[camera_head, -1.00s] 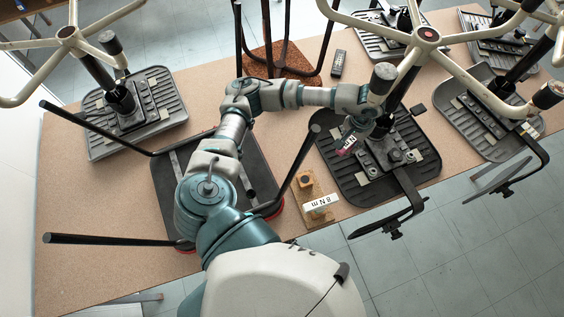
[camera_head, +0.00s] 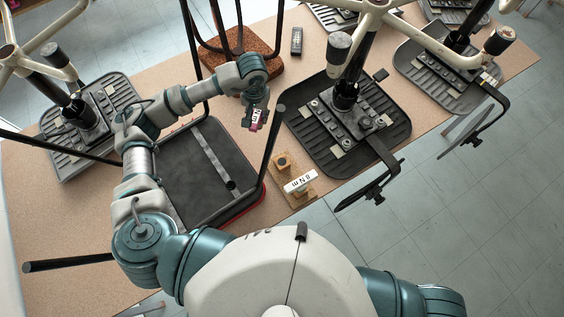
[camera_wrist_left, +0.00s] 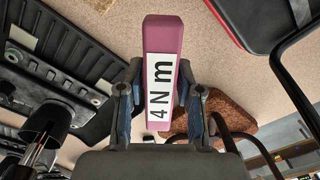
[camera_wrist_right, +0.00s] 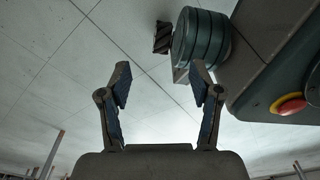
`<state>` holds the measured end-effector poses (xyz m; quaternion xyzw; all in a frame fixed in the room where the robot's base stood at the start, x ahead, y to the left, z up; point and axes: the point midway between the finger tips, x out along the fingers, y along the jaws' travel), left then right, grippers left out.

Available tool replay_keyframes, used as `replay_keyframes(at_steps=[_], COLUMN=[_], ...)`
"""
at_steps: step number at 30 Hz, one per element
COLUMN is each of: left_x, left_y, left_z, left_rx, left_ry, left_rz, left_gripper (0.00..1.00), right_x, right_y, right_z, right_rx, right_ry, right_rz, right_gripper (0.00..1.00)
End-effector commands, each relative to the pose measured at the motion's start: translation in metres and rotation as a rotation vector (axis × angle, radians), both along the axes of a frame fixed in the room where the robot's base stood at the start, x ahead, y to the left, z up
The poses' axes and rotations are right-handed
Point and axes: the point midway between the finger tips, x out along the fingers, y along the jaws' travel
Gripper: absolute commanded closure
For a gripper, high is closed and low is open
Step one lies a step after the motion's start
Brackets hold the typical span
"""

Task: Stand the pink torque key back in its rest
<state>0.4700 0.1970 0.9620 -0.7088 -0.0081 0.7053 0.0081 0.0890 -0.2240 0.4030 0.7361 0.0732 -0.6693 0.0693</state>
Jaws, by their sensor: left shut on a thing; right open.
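The pink torque key (camera_head: 254,126), with a white "4 N m" label, is in my left gripper (camera_head: 256,107). In the left wrist view the key (camera_wrist_left: 160,30) sits between the fingers of my left gripper (camera_wrist_left: 158,92), which are shut on it. The gripper is above the bench, up and left of a small wooden rest (camera_head: 293,192). The rest has a dark square-topped piece (camera_head: 283,161) and a white "8 N m" label (camera_head: 301,182); its socket details are too small to tell. My right gripper (camera_wrist_right: 161,88) is open and empty in the right wrist view.
A black seat pad (camera_head: 190,190) lies left of the rest; a dark upright leg (camera_head: 270,150) rises between them. An upturned chair on a ribbed black plate (camera_head: 310,145) stands to the right. A cork-coloured seat (camera_head: 240,65) and a remote (camera_head: 297,40) lie behind.

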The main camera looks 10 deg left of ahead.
Motion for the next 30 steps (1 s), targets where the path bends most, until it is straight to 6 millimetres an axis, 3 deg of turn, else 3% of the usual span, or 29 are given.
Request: replay_keyframes(at_steps=[3, 7, 19, 24, 30], left_x=[0.000, -0.007, -0.065, -0.076, -0.077], left_y=[-0.001, -0.011, -0.084, -0.095, -0.096], left_z=[0.001, 0.007, 0.027, 0.026, 0.023], left_rx=[0.000, -0.004, -0.047, -0.055, -0.055], left_ry=[0.000, 0.002, 0.042, 0.055, 0.055], left_rz=[0.004, 0.075, 0.661, 0.778, 0.793], left_gripper=[1.00, 1.00, 1.00, 1.00, 1.00], right_x=[0.013, 0.008, -0.044, -0.055, -0.056], right_y=[-0.005, -0.007, -0.018, -0.020, -0.020], right_z=[0.003, 0.014, 0.069, 0.074, 0.072], right_rx=[-0.006, -0.007, -0.011, -0.013, -0.011], right_ry=[-0.018, -0.020, 0.000, 0.006, 0.005], right_rz=[0.002, 0.003, 0.011, 0.013, 0.013], right_gripper=[0.36, 0.36, 0.36, 0.36, 0.36])
